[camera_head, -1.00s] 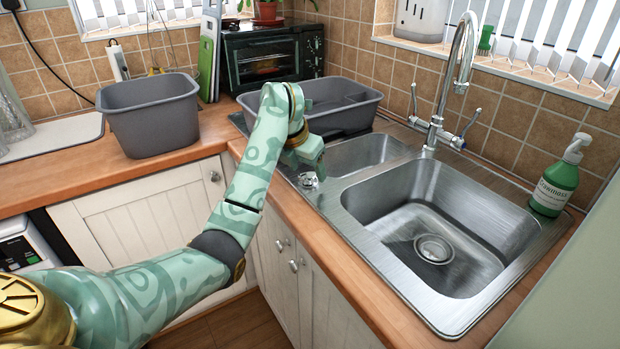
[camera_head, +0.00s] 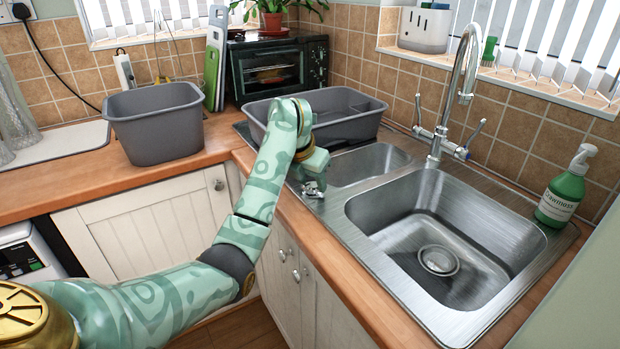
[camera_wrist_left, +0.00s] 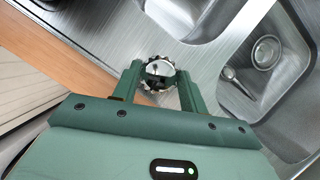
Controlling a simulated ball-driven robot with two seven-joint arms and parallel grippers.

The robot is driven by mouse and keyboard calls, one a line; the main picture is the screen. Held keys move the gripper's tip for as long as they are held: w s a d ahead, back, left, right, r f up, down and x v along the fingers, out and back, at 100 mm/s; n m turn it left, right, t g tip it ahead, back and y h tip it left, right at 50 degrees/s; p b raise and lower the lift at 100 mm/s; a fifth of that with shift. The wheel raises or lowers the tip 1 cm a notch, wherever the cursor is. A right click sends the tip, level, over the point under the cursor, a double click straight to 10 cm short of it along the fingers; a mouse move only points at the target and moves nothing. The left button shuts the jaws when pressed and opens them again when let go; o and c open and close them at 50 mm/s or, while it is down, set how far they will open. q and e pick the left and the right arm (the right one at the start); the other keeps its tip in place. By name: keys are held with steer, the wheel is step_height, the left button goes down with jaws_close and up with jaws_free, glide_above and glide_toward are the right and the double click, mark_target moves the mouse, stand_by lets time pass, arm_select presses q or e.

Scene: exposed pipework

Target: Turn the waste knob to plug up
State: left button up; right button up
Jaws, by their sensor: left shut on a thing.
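The waste knob (camera_head: 314,189) is a small round chrome knob on the sink's front left rim. In the left wrist view the knob (camera_wrist_left: 158,72) has a scalloped, shiny edge. My left gripper (camera_wrist_left: 160,76) has a finger on each side of it and is shut on it. In the head view my left gripper (camera_head: 313,178) points down at the knob and my wrist hides part of it. The round metal plug (camera_head: 438,260) is in the drain of the large basin, and it also shows in the left wrist view (camera_wrist_left: 264,52). Its exact height is hard to tell.
The steel sink (camera_head: 505,210) has a tall tap (camera_head: 465,75) behind it. A grey tub (camera_head: 345,112) lies beyond my wrist, and a grey bin (camera_head: 155,125) stands on the left counter.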

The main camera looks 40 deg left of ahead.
arm_select(q)
steer(key=n+p, duration=0.1)
steer(key=n+y, duration=0.1)
steer(key=shift+d+r+n+p, duration=0.1)
steer(key=shift+d+n+p, duration=0.15)
steer(key=shift+n+p, duration=0.15)
steer(key=shift+n+g+y, duration=0.3)
steer(key=shift+n+y, duration=0.1)
steer(key=shift+n, duration=0.5)
steer(key=n, duration=0.2)
steer(key=shift+w+f+n+g+y, duration=0.1)
steer(key=shift+f+n+g+y, duration=0.1)
steer(key=shift+n+g+y, duration=0.15)
steer(key=n, duration=0.2)
steer(key=n+g+y+b, duration=0.1)
steer(key=n, duration=0.1)
steer(key=shift+w+d+n, duration=0.1)
steer(key=shift+w+n, duration=0.05)
steer(key=shift+n, duration=0.1)
steer(key=n+g+b, duration=0.1)
steer(key=n, duration=0.2)
steer(key=shift+g+y+b, duration=0.25)
steer(key=shift+y+b, duration=0.05)
steer(key=shift+y, duration=0.05)
steer(key=shift+w+n+g+b, duration=0.1)
steer(key=shift+n+g+b, duration=0.35)
steer(key=shift+n, duration=0.75)
steer(key=shift+r, duration=0.1)
steer(key=o, duration=1)
